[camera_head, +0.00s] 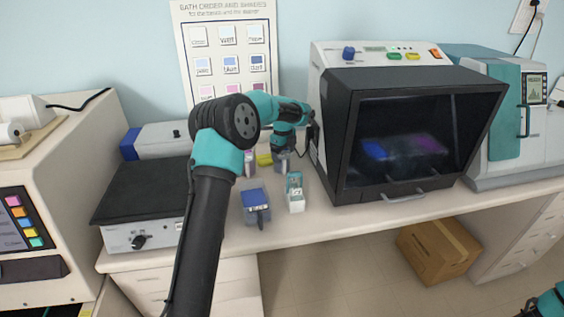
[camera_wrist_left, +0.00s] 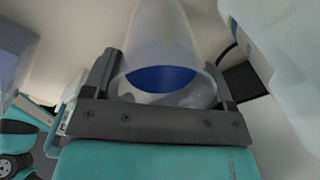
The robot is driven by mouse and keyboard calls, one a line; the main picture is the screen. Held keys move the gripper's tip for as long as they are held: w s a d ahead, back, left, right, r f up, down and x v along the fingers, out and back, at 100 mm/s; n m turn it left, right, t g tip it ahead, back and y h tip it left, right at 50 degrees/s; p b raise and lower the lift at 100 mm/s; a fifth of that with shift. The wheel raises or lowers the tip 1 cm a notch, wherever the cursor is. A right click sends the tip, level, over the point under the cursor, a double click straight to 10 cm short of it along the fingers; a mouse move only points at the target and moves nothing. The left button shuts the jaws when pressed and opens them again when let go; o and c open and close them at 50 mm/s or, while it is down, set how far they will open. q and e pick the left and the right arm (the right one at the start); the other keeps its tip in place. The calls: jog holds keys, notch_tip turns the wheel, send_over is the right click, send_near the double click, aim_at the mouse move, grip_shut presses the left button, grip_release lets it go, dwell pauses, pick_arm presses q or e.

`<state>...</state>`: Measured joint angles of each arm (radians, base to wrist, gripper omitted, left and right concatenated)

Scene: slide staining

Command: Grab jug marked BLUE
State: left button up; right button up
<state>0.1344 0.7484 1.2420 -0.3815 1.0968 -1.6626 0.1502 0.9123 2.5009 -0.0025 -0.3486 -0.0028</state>
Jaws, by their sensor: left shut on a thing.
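My left gripper (camera_head: 283,153) is near the back of the bench, below the wall poster. In the left wrist view the left gripper (camera_wrist_left: 165,95) is shut on a clear, translucent jug (camera_wrist_left: 160,35), with one finger on each side of it. Blue liquid shows inside the jug. No lettering on the jug can be read. In the head view the jug is small and mostly hidden by the gripper. My right gripper is not in view; only a teal and black piece of my right arm shows at the lower right corner.
A black-fronted cabinet (camera_head: 410,140) stands close on the right, a hotplate-like box (camera_head: 145,190) on the left. A cardboard box (camera_head: 438,250) is on the floor.

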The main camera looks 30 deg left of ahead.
pick_arm(q)
jog(key=shift+r, duration=0.15)
notch_tip(320, 180, up, 10)
dwell(0.6)
dwell(0.5)
